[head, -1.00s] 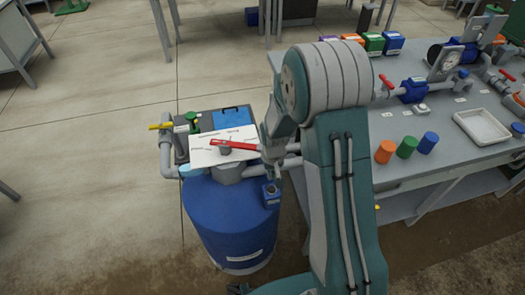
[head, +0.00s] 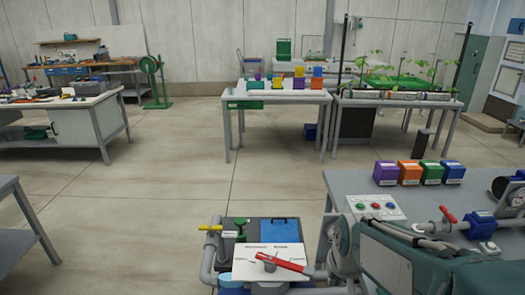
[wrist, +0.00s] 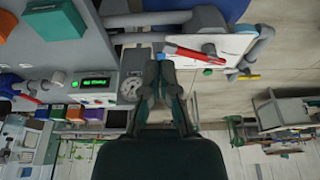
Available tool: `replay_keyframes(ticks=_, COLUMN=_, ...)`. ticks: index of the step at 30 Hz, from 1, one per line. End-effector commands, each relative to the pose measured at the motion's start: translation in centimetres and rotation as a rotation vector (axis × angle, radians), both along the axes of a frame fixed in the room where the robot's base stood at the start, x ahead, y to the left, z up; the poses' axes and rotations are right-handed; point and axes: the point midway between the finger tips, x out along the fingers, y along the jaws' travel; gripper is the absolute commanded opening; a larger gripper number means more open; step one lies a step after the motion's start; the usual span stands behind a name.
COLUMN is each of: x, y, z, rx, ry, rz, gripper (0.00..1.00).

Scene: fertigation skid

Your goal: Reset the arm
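My gripper (wrist: 159,68) shows in the wrist view with its two dark fingers drawn together at the tips and nothing seen between them. Beyond the fingertips, apart from them, is a white labelled plate (wrist: 232,45) with a red lever handle (wrist: 195,54). In the head view the same plate (head: 247,258) and red handle (head: 282,262) are at the bottom centre. My arm (head: 392,262) lies low at the lower right of the head view, partly in front of the bench. My gripper is not visible in the head view.
The grey bench (head: 345,183) at right holds several coloured boxes (head: 410,172), a control box (head: 376,207) with buttons and pipework with a red valve handle (head: 448,214). A round gauge (wrist: 131,89) is left of the fingers in the wrist view. Open floor (head: 185,165) lies left and beyond.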

Motion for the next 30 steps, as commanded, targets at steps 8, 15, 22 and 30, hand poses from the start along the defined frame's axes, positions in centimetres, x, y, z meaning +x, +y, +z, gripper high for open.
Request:
replay_keyframes(ticks=8, x=-6.1, y=0.0, z=5.2, rx=0.0, ry=-0.114, rz=0.0, gripper=0.0)
replay_keyframes(ticks=15, x=-10.9, y=0.0, z=7.4, rx=0.0, ry=-0.193, rz=0.0, gripper=0.0)
replay_keyframes(ticks=22, x=-12.3, y=0.0, z=7.7, rx=0.0, ry=-0.212, rz=0.0, gripper=0.0)
replay_keyframes(ticks=30, x=-12.2, y=0.0, z=7.7, rx=0.0, ry=-0.212, rz=0.0, gripper=0.0)
